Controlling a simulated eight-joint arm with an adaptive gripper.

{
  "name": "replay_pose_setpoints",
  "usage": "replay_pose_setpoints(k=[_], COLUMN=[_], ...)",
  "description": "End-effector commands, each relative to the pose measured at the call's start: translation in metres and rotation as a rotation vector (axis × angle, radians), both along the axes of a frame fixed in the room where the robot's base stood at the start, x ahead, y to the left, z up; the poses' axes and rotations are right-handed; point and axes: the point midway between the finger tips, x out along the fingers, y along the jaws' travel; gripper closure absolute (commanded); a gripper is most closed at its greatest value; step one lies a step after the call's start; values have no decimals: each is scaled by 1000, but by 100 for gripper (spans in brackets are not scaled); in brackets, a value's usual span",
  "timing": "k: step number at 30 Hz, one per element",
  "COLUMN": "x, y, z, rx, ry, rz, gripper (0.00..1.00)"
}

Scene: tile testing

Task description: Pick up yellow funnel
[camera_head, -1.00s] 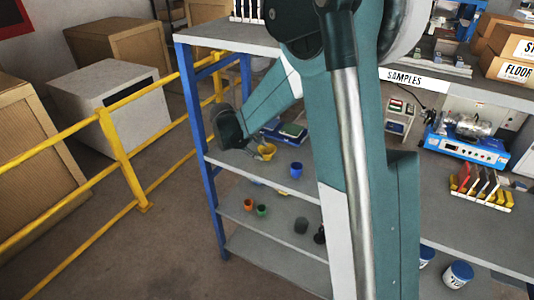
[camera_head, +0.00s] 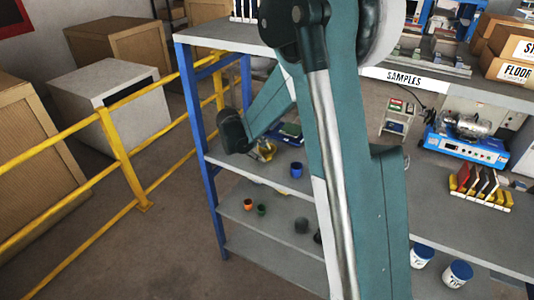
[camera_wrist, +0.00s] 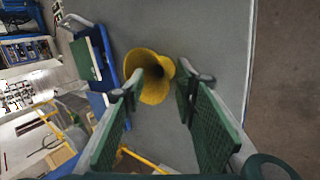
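The yellow funnel (camera_wrist: 152,90) stands on the grey shelf, between and just beyond my gripper's fingertips in the wrist view. One fingertip overlaps its edge in that view; I cannot tell whether they touch. My gripper (camera_wrist: 162,88) is open, with its two green-padded fingers on either side of the funnel. In the head view the funnel (camera_head: 266,150) shows small on the upper shelf, partly covered by my gripper (camera_head: 262,149), whose fingers are hard to make out there.
A blue cup (camera_head: 296,170) stands to the right of the funnel. A blue shelf post (camera_head: 197,115) and yellow railing (camera_head: 112,140) stand to the left.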

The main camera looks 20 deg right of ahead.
Motion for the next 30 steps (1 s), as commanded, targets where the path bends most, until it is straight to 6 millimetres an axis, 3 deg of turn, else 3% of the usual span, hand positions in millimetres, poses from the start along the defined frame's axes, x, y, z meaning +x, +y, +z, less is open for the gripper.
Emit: replay_pose_setpoints(k=[2, 8, 22, 30], x=[0, 0, 0, 0], y=[0, 0, 0, 0], z=[0, 0, 2, 20], rx=[0, 0, 0, 0], ry=[0, 0, 0, 0], rz=[0, 0, 0, 0], gripper=[74, 100, 100, 100])
